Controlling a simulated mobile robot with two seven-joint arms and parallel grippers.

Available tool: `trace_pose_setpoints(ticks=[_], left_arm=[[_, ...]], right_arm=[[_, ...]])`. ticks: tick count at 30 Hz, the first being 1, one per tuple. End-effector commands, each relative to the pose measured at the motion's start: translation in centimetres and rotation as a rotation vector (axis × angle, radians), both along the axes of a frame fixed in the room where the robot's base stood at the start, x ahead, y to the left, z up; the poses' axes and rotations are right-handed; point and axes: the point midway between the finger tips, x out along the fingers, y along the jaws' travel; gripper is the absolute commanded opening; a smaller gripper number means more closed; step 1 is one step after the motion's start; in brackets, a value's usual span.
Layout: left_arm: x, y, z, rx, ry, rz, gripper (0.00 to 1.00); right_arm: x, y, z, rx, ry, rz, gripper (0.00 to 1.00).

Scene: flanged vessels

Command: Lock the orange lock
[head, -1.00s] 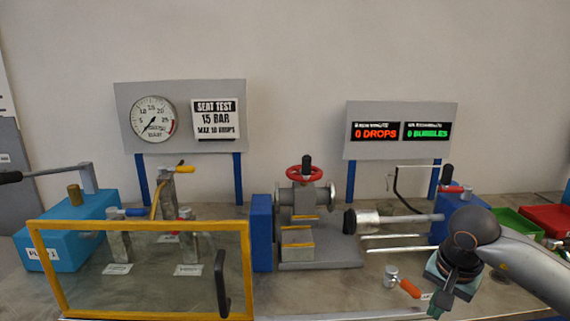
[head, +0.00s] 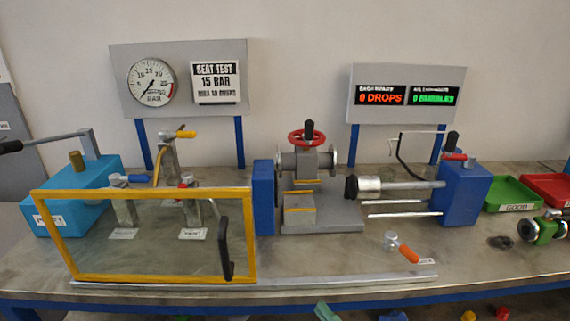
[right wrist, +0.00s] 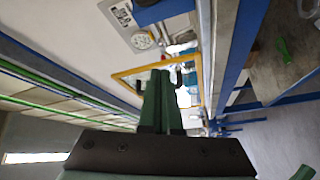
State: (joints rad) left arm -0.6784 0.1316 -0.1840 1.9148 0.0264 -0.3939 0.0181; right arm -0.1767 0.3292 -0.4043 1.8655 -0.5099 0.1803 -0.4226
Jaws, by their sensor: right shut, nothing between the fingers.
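The likely orange lock is a small grey fitting with an orange lever (head: 408,254). It stands on the bench in front of the clamp rig, with a small label at its right. The lever points toward the front right. My right gripper (right wrist: 160,78) shows in the right wrist view with its green fingers together and nothing between them. The yellow-framed guard lies beyond its tips in that view. I cannot make out the orange lever there. In the head view no gripper shows clearly near the lever. My left gripper is out of view.
The yellow-framed clear guard (head: 150,279) with a black handle stands at the bench's left front. The grey valve rig (head: 322,226) and blue block (head: 464,196) stand behind the lever. Green (head: 513,193) and red trays are at the right. The front rail (head: 300,282) runs below.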

Motion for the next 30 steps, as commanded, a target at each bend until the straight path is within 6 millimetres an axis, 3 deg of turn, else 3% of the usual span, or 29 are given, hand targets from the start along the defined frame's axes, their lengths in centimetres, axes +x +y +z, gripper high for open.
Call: trace_pose_setpoints(ticks=[3,6,9,12,17,30], left_arm=[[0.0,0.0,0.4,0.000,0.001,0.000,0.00],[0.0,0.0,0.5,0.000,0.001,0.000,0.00],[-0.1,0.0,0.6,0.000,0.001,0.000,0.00],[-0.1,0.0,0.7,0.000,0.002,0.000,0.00],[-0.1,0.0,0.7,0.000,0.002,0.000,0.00],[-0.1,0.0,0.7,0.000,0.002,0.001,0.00]], right_arm=[[-2.8,-4.0,-7.6,0.285,0.436,-0.206,0.00],[-6.5,-6.4,-13.3,0.484,0.732,-0.365,0.00],[-10.5,-7.8,-17.3,0.638,0.952,-0.495,0.00],[-13.7,-8.5,-19.9,0.740,1.096,-0.588,0.00],[-16.2,-8.8,-21.5,0.813,1.198,-0.657,0.00],[-16.3,-8.8,-21.6,0.814,1.202,-0.659,0.00]])
